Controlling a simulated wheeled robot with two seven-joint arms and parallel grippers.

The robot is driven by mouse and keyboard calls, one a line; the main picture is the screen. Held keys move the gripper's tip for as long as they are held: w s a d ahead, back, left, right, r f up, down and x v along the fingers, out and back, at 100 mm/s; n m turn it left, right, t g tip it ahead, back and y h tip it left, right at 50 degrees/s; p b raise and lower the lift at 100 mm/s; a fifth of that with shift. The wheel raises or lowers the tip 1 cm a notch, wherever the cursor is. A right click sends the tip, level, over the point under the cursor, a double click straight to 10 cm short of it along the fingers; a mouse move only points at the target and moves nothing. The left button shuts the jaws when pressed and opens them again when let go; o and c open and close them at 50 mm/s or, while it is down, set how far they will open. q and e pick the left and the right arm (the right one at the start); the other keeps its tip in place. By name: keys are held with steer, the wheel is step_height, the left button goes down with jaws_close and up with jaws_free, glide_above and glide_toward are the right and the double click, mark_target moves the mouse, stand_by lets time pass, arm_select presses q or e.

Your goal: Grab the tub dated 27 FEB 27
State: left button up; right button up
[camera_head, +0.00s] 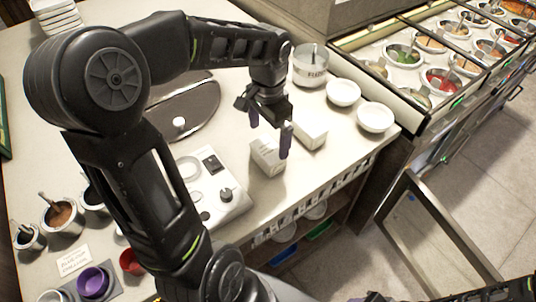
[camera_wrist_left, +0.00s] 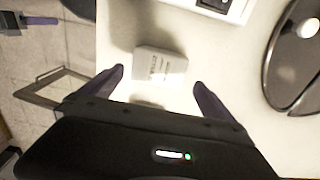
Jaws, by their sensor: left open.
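Two small white box-shaped tubs stand near the counter's front edge in the head view. The nearer tub (camera_head: 267,157) is left of the other tub (camera_head: 311,133). My left gripper (camera_head: 270,134) is open and empty, pointing down above and between them. In the left wrist view, a tub (camera_wrist_left: 160,67) with small grey print on top lies just beyond the open fingertips (camera_wrist_left: 159,78); the print is too blurred to read. A second pale shape (camera_wrist_left: 148,103) is partly hidden by the gripper body. A purple-fingered piece, probably my right gripper (camera_wrist_left: 40,21), shows at the upper left.
White bowls (camera_head: 375,117) and a labelled canister (camera_head: 309,65) stand behind the tubs. A white appliance (camera_head: 212,190) and a dark round plate (camera_head: 186,108) are to the left. Sauce wells (camera_head: 438,82) lie at the right; an open framed door (camera_head: 432,240) hangs below.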

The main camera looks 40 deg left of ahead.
mark_target(268, 148)
arm_select(q)
steer(key=shift+f, duration=1.25)
steer(key=shift+s+f+p, duration=0.15)
steer(key=shift+f+p, duration=0.25)
steer(key=shift+f, duration=2.25)
steer(key=c, duration=1.5)
